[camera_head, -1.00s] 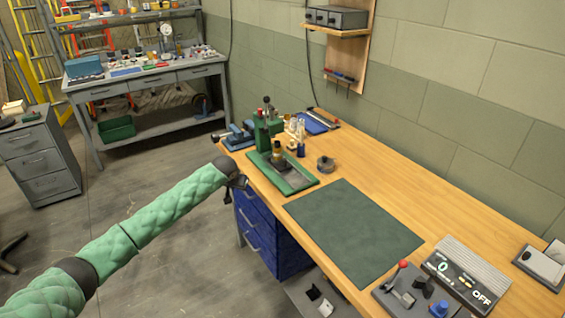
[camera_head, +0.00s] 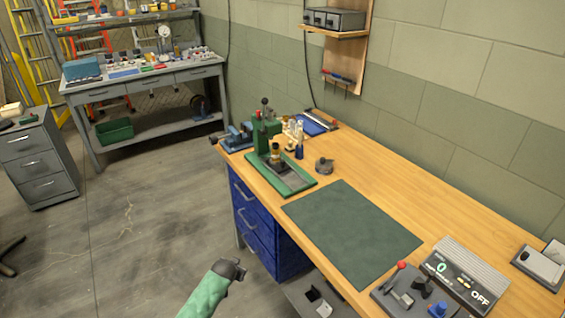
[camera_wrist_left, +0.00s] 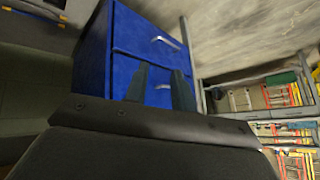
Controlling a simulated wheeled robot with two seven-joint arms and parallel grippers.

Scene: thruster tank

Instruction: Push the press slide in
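The green press (camera_head: 268,140) stands at the far left end of the wooden bench. Its low green base (camera_head: 296,186) reaches toward the bench's front edge. A dark grey slide plate (camera_head: 283,173) lies on the base, with a brass-and-dark part (camera_head: 275,157) standing near its back end. I cannot tell how far in the slide sits. My left gripper (camera_head: 242,272) is low in front of the bench, below the top and apart from the press. In the left wrist view its two fingers (camera_wrist_left: 161,88) are apart with nothing between them. My right gripper is not in view.
Blue drawers (camera_head: 256,225) under the bench are close to my left gripper; they also show in the wrist view (camera_wrist_left: 150,40). A green mat (camera_head: 352,230) lies right of the press. A round dark part (camera_head: 324,165) stands nearby. A control box (camera_head: 465,280) reads OFF.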

